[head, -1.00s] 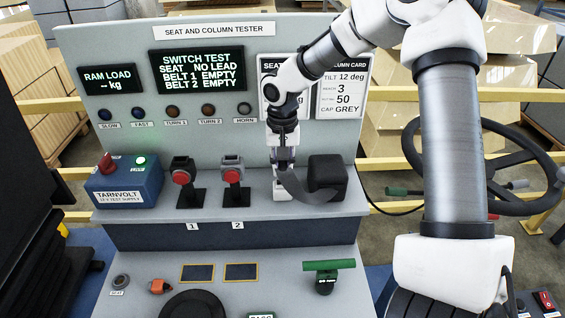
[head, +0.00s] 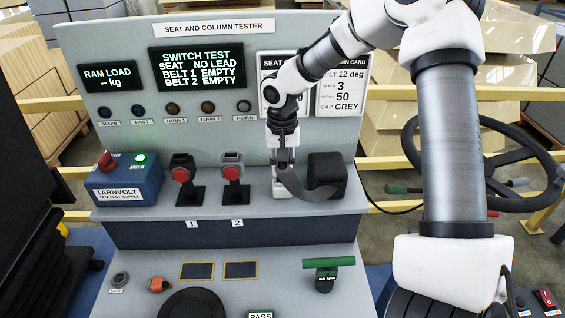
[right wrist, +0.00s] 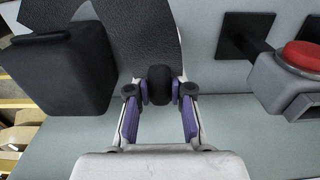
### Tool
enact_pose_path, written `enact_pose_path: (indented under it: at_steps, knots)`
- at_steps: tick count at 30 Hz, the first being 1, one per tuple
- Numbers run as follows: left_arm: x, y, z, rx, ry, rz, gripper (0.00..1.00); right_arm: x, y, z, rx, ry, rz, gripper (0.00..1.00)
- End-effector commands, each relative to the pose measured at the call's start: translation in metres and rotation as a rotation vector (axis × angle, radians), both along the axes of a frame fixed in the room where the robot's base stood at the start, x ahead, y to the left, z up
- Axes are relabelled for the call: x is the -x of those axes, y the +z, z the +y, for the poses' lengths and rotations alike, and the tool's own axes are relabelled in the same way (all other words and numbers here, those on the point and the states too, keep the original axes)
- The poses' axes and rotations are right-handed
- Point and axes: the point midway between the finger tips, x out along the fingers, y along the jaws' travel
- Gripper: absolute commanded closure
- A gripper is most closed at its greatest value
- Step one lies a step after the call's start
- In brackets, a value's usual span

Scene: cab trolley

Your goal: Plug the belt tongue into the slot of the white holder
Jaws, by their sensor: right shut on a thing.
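My right gripper (head: 283,160) reaches down over the shelf of the tester. In the right wrist view its purple-padded fingers (right wrist: 160,92) are shut on a small rounded black part, apparently the belt tongue (right wrist: 160,77). A dark grey belt strap (head: 309,192) curves from the gripper to a black box (head: 327,171) on the right; the strap also fills the top of the wrist view (right wrist: 140,30). The white holder (head: 281,192) stands on the shelf just below the gripper, partly covered by strap and fingers. Its slot is hidden, and I cannot tell whether the tongue touches it. My left gripper is out of view.
Two red-button buckles (head: 181,175) (head: 232,173) stand on the shelf left of the holder. A blue supply box (head: 125,181) is at the shelf's left end. The screen (head: 196,68) reads belt 1 and belt 2 empty. A green T-handle (head: 328,264) is lower down.

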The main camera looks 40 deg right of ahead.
Motion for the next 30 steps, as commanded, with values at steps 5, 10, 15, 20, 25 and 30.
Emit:
enact_pose_path:
  at_steps: [5, 10, 15, 20, 25, 30]
  knots:
    - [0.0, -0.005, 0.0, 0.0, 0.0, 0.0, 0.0, 0.004, -0.011, 0.001, -0.004, 0.001, 0.015, 1.0]
    - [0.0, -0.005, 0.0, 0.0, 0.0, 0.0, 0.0, 0.004, -0.013, 0.001, -0.005, 0.0, 0.015, 1.0]
    - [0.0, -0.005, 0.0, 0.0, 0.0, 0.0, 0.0, 0.004, -0.013, 0.001, -0.005, 0.0, 0.015, 1.0]
    - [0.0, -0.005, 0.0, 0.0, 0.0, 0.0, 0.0, 0.003, -0.012, 0.001, -0.004, 0.0, 0.012, 0.51]
    - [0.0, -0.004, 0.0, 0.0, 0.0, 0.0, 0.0, 0.003, -0.01, 0.001, -0.003, 0.0, 0.009, 0.51]
    - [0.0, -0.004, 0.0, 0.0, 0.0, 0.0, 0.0, 0.001, -0.002, 0.0, -0.002, -0.001, 0.007, 0.51]
